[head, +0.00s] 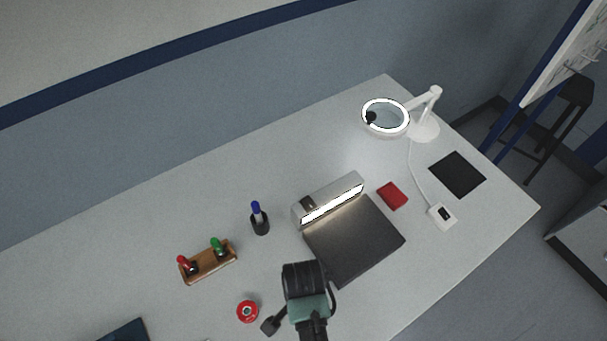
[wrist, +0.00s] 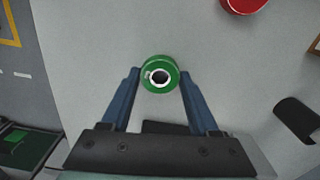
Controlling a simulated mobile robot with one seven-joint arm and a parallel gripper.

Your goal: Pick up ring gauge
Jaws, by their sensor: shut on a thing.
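A green ring gauge (wrist: 148,76) with a pale metal bore shows in the wrist view. My gripper (wrist: 160,77) is shut on it, with one blue finger against each side near the tips. The bore faces the wrist camera. I cannot tell how far the ring is above the table. In the head view my arm covers the fingertips and the green ring. A red ring (head: 240,312) with a metal bore lies on the table left of my arm; a red round part (wrist: 243,4) also shows at the top of the wrist view.
The table (head: 150,225) holds a wooden stand (head: 211,265) with red- and green-handled gauges, a blue-topped holder (head: 261,226), a lit lamp bar over a dark plate (head: 355,245), a red block (head: 392,195), a magnifier lamp (head: 425,126) and a black mat (head: 457,174). The back left is clear.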

